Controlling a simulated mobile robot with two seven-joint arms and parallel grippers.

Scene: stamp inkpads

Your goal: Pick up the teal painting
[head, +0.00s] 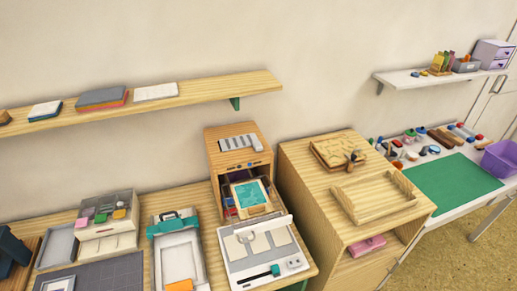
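The teal painting (250,193) is a small pale panel with a teal patch. It appears to lie in or on a pulled-out tray (259,210) at the front of the small wooden cabinet (239,160). It is tilted towards me in the picture. Neither of my grippers can be made out in the head view, and nothing is seen touching the painting.
A wooden cabinet (345,190) with an open wooden tray on top stands to the right. A wall shelf (215,91) runs above. A dark blue object (12,248) stands at the left edge.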

